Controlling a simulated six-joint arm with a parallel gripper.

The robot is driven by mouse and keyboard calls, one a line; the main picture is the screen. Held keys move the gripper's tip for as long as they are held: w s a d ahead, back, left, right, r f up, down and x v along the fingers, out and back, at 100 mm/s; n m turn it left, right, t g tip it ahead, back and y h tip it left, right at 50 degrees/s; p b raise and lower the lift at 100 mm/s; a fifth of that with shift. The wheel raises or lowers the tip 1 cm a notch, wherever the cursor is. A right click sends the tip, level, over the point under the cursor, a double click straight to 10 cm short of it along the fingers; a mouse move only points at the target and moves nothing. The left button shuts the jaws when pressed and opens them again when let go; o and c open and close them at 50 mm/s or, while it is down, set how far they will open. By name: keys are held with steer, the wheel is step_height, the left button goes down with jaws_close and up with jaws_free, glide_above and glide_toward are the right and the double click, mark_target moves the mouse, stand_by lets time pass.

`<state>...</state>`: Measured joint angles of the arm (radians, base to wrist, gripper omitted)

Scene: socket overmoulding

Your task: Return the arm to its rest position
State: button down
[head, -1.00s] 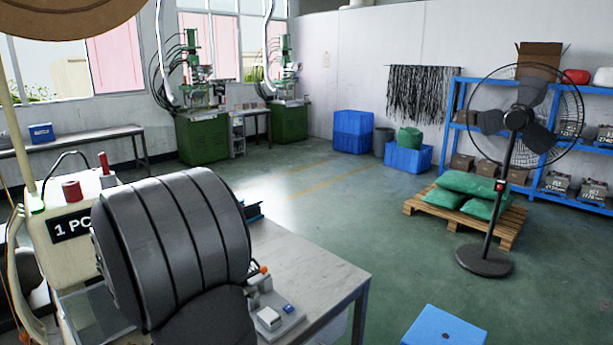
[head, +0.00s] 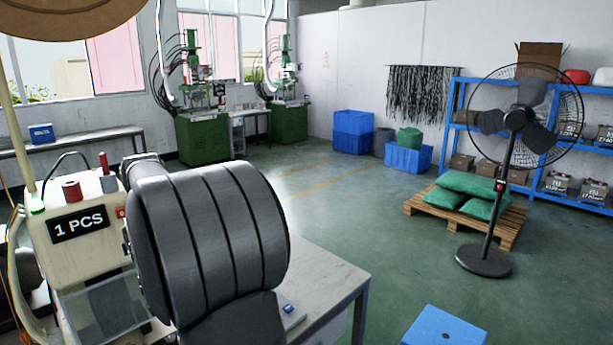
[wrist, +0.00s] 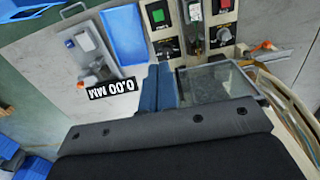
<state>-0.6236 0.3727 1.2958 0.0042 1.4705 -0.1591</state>
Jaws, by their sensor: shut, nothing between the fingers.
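In the wrist view my gripper (wrist: 160,68) shows as two blue-grey fingers side by side, shut with nothing between them. They stick out past the dark wrist body, above the bench area. In the head view my large dark grey arm segment (head: 205,240) stands in front of the bench and hides the gripper.
A cream machine with a "1 PCS" display (head: 80,224) stands close at the left of my arm. In the wrist view a clear-topped box (wrist: 220,85), control knobs, a blue tray (wrist: 125,35) and a gauge device (wrist: 92,45) lie around the fingers. The bench (head: 335,275) is partly bare.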

step_height(320, 180, down, 9)
steer(key=shift+r, duration=2.55)
steer(key=c, duration=2)
jaws_free()
steer(key=o, duration=1.8)
steer(key=s+a+f, duration=0.1)
steer(key=a, duration=0.2)
steer(key=s+a+f, duration=0.1)
steer(key=a, duration=0.2)
steer(key=s+a+f, duration=0.1)
steer(key=a, duration=0.3)
steer(key=shift+s+a, duration=0.1)
steer(key=shift+s, duration=0.05)
steer(key=shift+o, duration=1)
steer(key=shift+s+a+f, duration=0.1)
steer(key=shift+a+f, duration=0.1)
steer(key=shift+f, duration=0.1)
step_height(320, 180, down, 9)
steer(key=shift+f, duration=0.2)
